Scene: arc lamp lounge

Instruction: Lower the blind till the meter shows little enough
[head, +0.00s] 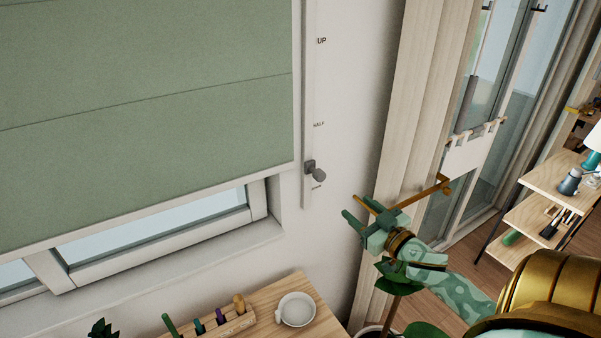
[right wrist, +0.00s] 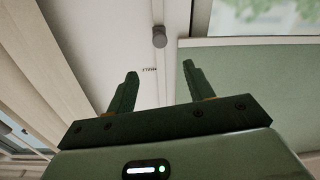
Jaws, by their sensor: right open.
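The sage-green blind (head: 150,110) hangs most of the way down the window, with a strip of glass showing below its bottom edge. A grey knob (head: 318,173) sits low on a pale wall rail (head: 309,90), below the HALF mark and near a small lower label I cannot read. My right gripper (head: 360,206) is open and empty, to the right of and below the knob. In the right wrist view the knob (right wrist: 159,36) lies beyond and roughly between the open fingertips (right wrist: 160,70), apart from them. I see no meter. My left gripper is not in view.
A wooden table (head: 270,292) below the window holds a white cup (head: 297,309) and a wooden holder (head: 228,326) with several upright items. Plant leaves (head: 396,278) are just under my right gripper. A shelf unit (head: 535,217) stands at right. Bare wall surrounds the knob.

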